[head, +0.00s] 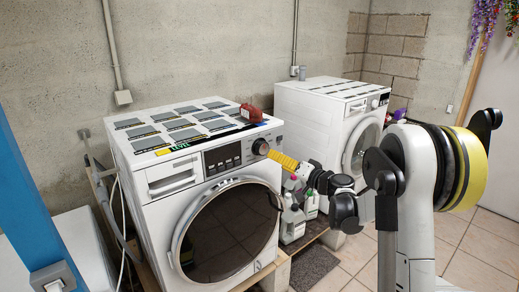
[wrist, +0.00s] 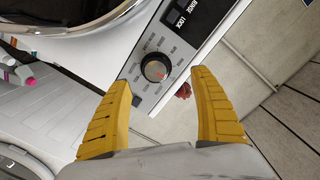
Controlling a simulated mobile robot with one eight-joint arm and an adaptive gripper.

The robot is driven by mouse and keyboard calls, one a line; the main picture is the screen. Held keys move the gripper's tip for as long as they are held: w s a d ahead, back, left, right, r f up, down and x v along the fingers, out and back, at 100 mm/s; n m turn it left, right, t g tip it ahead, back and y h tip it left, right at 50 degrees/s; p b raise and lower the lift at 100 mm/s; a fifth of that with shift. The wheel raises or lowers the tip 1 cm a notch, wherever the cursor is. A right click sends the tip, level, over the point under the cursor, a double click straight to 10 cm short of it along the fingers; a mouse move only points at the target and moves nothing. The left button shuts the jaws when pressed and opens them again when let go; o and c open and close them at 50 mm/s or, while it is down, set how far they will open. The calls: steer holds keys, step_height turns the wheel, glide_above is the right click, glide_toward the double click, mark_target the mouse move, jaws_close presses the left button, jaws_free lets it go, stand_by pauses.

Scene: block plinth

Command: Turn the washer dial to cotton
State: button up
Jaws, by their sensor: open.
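The washer dial (head: 260,147) is a round dark knob at the right end of the front washer's control panel. In the wrist view the dial (wrist: 155,68) has a small reddish mark at its lower right and printed labels around it, too small to read, so I cannot tell which one says cotton. My gripper (head: 274,154) has yellow fingers and is close in front of the dial. In the wrist view my gripper (wrist: 163,79) is open and empty, its fingertips apart on either side of the dial's lower edge, with no clear contact. The washer (head: 150,218) has its round door shut.
A dark display panel (head: 222,157) sits left of the dial. A red object (head: 251,113) lies on the washer's top. A second white machine (head: 310,105) stands behind to the right. Bottles (head: 291,222) stand between the machines. Tiled floor (head: 462,240) is open at right.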

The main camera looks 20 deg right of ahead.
mark_target(264, 150)
steer(key=x, duration=0.3)
steer(key=d+b+x, duration=0.1)
steer(key=x, duration=0.7)
steer(key=shift+w+d+b, duration=0.3)
steer(key=shift+b, duration=0.1)
steer(key=shift+c, duration=0.2)
steer(key=c, duration=1.1)
